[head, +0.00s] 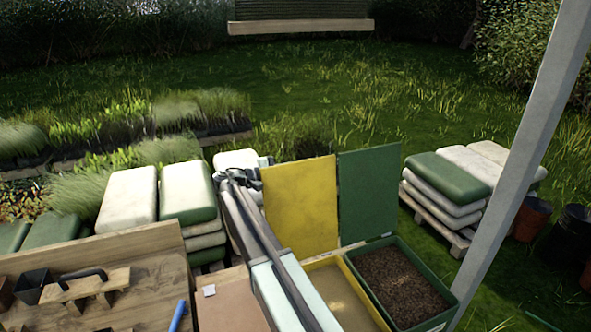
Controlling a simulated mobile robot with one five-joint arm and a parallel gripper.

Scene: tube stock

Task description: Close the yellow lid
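The yellow lid (300,208) stands upright and open at the back of a yellow-rimmed bin (323,262). The bin's inside shows pale tan material, and its near part runs out of the picture. My arm reaches away from the bottom centre, along the bin's left side. My gripper (243,166) is at the arm's far end, close to the lid's upper left edge in the picture. I cannot tell whether it touches the lid, or whether its fingers are open or shut.
A green lid (369,190) stands open right of the yellow one, over a green bin (438,284) of dark soil. A pale post (528,140) rises at right. Stacked sacks (190,192) stand behind a wooden bench (160,285) at left; more sacks (450,178) stand at right.

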